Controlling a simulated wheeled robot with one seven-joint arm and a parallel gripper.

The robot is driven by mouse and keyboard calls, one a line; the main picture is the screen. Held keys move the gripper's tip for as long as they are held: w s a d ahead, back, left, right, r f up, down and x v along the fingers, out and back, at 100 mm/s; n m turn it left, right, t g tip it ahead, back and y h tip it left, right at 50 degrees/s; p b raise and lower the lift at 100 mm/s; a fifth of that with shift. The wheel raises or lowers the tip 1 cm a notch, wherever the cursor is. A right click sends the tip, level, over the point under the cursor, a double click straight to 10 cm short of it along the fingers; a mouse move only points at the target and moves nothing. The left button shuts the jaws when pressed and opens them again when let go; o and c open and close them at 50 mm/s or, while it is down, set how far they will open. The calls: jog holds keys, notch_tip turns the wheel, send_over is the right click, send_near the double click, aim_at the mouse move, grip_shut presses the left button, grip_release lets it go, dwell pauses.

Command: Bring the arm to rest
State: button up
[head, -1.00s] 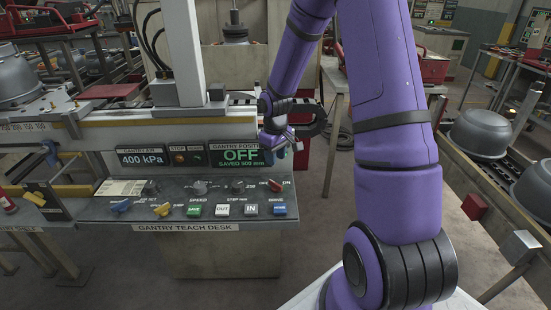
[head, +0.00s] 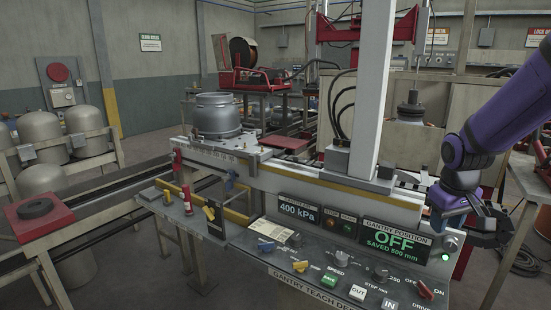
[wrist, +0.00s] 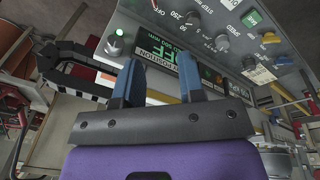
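My purple arm (head: 500,120) reaches in from the right in the head view. My gripper (head: 447,217) hangs beside the right end of the gantry teach desk (head: 235,240), close to the gantry position display (head: 397,241), which reads OFF. In the wrist view my gripper (wrist: 158,78) shows two blue fingers spread apart with nothing between them. The display (wrist: 165,55) is beyond the fingers, partly hidden by them. A lit green button (head: 446,257) is at the desk's right end and also shows in the wrist view (wrist: 117,33). I cannot tell the exact gap to the panel.
A grey metal pot (head: 218,115) sits on the machine bed at left. A white gantry column (head: 366,90) rises behind the desk. A black cable chain (head: 490,228) is near my gripper. Several grey domed vessels (head: 88,130) stand on a far-left rack.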

jog(key=s+a+r+t, duration=0.1)
jog(key=s+a+r, duration=0.3)
jog(key=s+r, duration=0.3)
jog(key=s+a+r+m+t+y, duration=0.1)
jog(key=s+a+r, duration=0.3)
jog(key=s, duration=1)
notch_tip(320, 180, up, 4)
jog(key=shift+s+a+f+m+t, duration=0.2)
jog(key=shift+s+m+t, duration=0.1)
jog(key=shift+t, duration=0.5)
jog(key=shift+o, duration=0.5)
